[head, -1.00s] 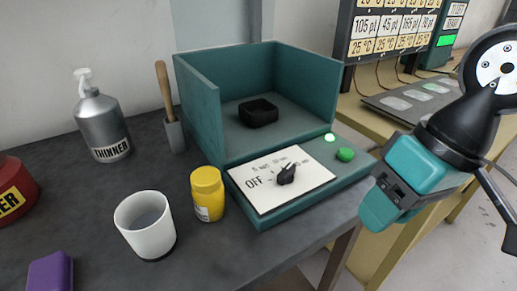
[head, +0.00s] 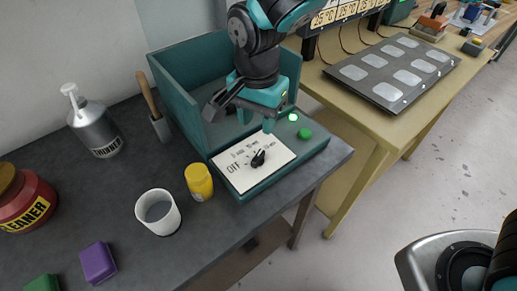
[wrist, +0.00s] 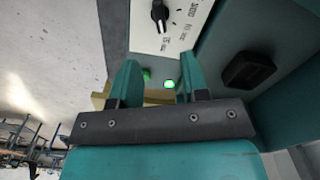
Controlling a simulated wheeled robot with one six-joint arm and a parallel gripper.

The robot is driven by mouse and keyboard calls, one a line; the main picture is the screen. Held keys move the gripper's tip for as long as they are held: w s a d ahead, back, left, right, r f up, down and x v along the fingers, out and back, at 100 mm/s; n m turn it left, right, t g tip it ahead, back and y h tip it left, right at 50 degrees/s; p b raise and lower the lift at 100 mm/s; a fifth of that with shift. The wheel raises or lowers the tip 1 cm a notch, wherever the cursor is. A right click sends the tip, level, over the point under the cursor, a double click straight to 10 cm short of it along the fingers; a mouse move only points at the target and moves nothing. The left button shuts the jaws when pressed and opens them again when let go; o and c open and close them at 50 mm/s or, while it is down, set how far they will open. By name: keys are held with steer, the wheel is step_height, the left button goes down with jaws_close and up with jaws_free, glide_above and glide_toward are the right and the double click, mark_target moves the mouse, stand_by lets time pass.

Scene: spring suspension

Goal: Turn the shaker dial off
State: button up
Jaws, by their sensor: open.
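The teal shaker (head: 262,183) stands on the dark bench with a white dial plate (head: 235,173) on its front ledge. The black dial (head: 258,158) sits on this plate; its pointer appears turned toward the upper right, away from the OFF label at the plate's left. It also shows at the top of the wrist view (wrist: 160,14). A small lamp (head: 293,117) glows green-white beside a green button (head: 305,133). My gripper (head: 268,124) is open and empty, above the ledge just behind the dial. It also shows in the wrist view (wrist: 160,70), apart from the dial.
The shaker's teal walls (head: 180,105) rise behind and beside my gripper. A black tray (wrist: 248,70) lies inside. A yellow jar (head: 199,182) and white cup (head: 158,212) stand left of the plate. A thinner bottle (head: 97,130) is farther left.

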mark_target(258, 155)
step_height(258, 155, down, 11)
steer(key=shift+f+p, duration=0.1)
steer(key=shift+p, duration=0.55)
jaws_close()
